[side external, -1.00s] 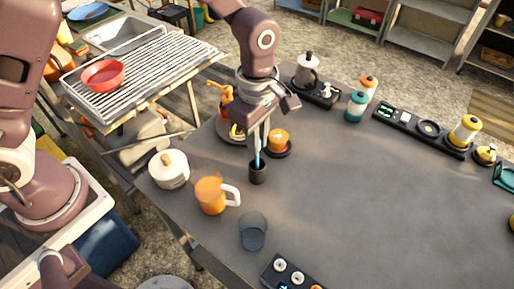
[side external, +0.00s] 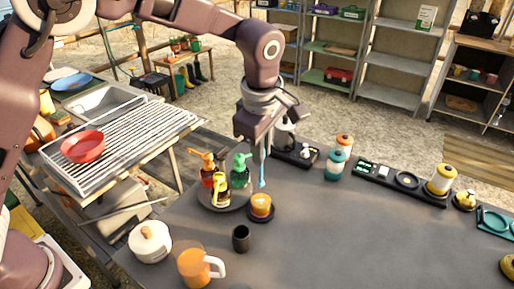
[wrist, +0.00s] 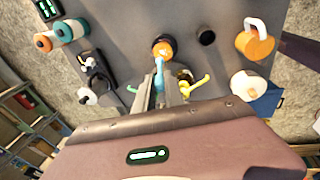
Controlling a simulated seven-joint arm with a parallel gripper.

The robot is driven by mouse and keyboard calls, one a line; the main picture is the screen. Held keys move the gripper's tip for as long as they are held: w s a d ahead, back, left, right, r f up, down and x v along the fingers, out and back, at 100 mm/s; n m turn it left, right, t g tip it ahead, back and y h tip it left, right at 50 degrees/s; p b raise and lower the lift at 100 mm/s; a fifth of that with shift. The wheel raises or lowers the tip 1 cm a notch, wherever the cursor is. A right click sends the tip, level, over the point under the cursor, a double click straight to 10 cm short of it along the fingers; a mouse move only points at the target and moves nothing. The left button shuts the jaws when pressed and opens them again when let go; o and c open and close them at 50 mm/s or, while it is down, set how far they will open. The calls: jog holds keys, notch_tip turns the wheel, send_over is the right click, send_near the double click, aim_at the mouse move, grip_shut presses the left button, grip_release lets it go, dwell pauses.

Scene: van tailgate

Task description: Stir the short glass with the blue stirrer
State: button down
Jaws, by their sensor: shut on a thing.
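My gripper (side external: 260,150) is shut on the blue stirrer (side external: 262,174), which hangs down from the fingers in the air. In the wrist view the gripper (wrist: 166,90) holds the stirrer (wrist: 159,70), whose lower end overlaps the orange cup (wrist: 163,48) from that angle. The black holder cup (side external: 241,239) stands upright on the table, in front of and a little left of the gripper. It also shows in the wrist view (wrist: 206,37).
The orange cup (side external: 261,203) stands on a dark saucer below the stirrer. Pump bottles (side external: 240,171) stand on a round tray just left. An orange mug (side external: 193,270) and a white pot (side external: 150,240) are nearer the front left. The table's middle right is clear.

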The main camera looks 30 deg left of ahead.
jog(key=s+d+x, duration=0.1)
jog(key=x, duration=0.8)
jog(key=shift+a+f, duration=0.2)
jog(key=shift+s, duration=0.1)
